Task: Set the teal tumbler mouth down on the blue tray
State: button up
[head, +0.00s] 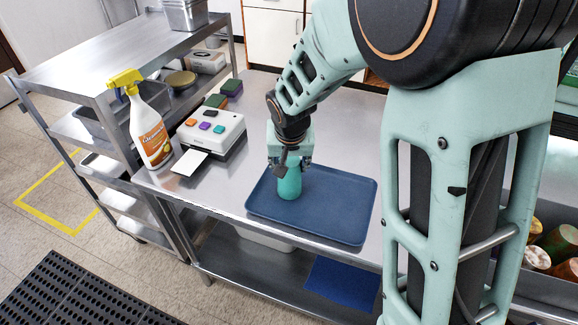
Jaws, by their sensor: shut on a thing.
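The teal tumbler (289,186) is upright at the left part of the blue tray (335,212). Its lower end is at the tray surface; I cannot tell whether it touches. My gripper (288,166) points down from above and is shut on the tumbler's upper part. The fingers hide the tumbler's top, so I cannot see which end is the mouth. The blue tray lies flat on the steel table.
A spray bottle (150,128) and a white label machine (212,136) with coloured buttons stand left of the tray. Sponges (231,88) lie behind. A steel shelf cart (120,60) stands at the left. The table (335,115) behind the tray is clear.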

jog(key=shift+f, duration=0.1)
jog(key=o, duration=1.2)
jog(key=shift+c, duration=0.2)
jog(key=shift+r, duration=0.35)
jog(key=v, duration=1.1)
jog(key=shift+s+r, duration=0.15)
jog(key=shift+r, duration=0.15)
